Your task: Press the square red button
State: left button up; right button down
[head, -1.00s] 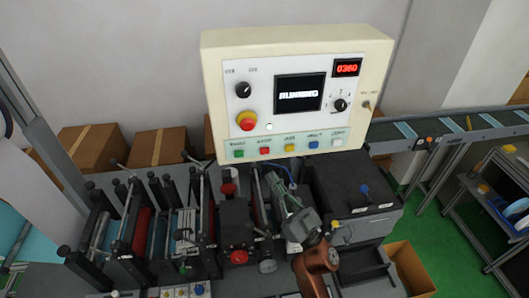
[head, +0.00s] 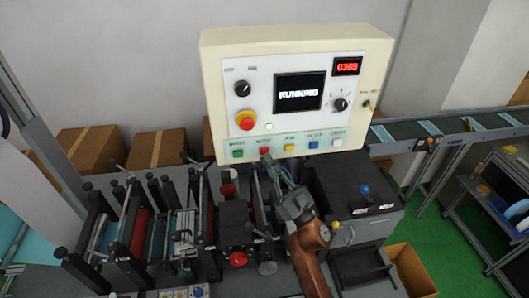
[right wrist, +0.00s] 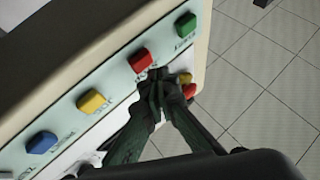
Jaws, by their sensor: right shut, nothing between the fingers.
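The square red button (head: 264,151) is in the bottom row of the cream control panel, between a green button (head: 238,154) and a yellow button (head: 289,148). In the right wrist view the red button (right wrist: 142,60) stands out from the panel face, just above and left of my fingertips. My right gripper (head: 268,160) is shut and empty, its fingertips just below the red button. In the right wrist view its closed fingertips (right wrist: 158,80) look very close to the button; I cannot tell whether they touch. My left gripper is not in view.
Blue (head: 313,145) and white (head: 337,142) buttons continue the row to the right. A round red emergency knob (head: 246,120) sits above it. Machine rollers (head: 140,235) stand below left, and a dark box (head: 350,190) stands to the right.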

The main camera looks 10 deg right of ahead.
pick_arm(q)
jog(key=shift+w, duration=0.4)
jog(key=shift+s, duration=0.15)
pick_arm(e)
jog(key=shift+w, duration=0.1)
dwell(0.5)
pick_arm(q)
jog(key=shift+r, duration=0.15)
pick_arm(e)
jog(key=shift+w, duration=0.35)
jog(key=shift+w, duration=0.5)
dwell(0.6)
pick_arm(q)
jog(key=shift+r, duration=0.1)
pick_arm(e)
jog(key=shift+s, duration=0.15)
pick_arm(q)
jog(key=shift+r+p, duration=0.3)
jog(key=shift+p, duration=0.2)
pick_arm(e)
jog(key=shift+s, duration=0.8)
